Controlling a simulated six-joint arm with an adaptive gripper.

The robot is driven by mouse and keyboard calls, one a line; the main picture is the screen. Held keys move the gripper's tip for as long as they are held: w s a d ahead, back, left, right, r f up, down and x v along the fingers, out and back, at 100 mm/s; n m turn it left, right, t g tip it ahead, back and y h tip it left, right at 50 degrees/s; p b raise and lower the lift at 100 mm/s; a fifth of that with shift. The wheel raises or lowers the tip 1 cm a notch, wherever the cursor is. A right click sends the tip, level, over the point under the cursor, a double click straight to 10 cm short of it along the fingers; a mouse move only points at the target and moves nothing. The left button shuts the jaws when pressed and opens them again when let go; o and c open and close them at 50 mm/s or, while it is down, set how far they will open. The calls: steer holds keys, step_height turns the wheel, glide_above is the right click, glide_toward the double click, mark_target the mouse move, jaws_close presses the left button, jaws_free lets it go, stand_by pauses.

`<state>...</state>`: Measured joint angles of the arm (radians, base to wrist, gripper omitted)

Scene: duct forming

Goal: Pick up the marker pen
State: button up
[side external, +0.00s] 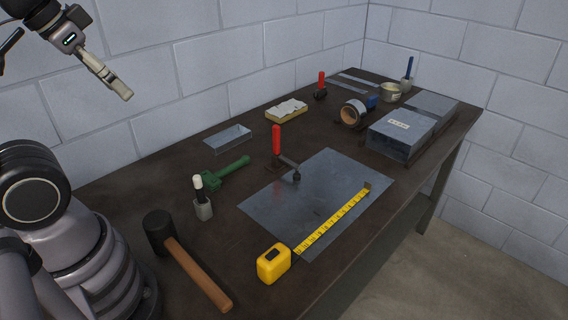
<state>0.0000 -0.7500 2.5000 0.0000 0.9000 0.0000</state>
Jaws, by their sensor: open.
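The marker pen (199,188), dark with a white top end, stands upright in a small grey holder (203,210) on the left part of the workbench. Its lower end is hidden inside the holder. My gripper (124,95) is high at the upper left, in front of the wall. It is well above the bench, to the left of the pen and apart from it. My gripper is open, with nothing seen between its fingers, though the fingers overlap from this side.
A mallet (184,258) and green snips (226,171) lie near the holder. A red-handled clamp (277,145) stands by a metal sheet (322,199) with a yellow tape measure (273,263). An open metal tray (228,138), tape roll (352,113) and duct box (400,130) lie farther back.

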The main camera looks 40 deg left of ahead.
stand_by(0.6)
steer(key=n+g, duration=0.5)
steer(key=g, duration=0.1)
glide_above(199, 188)
steer(key=a, duration=0.1)
step_height(199, 188, down, 20)
step_height(199, 188, down, 8)
steer(key=shift+f, duration=0.1)
steer(key=f, duration=0.5)
steer(key=shift+w+f, duration=0.25)
jaws_close()
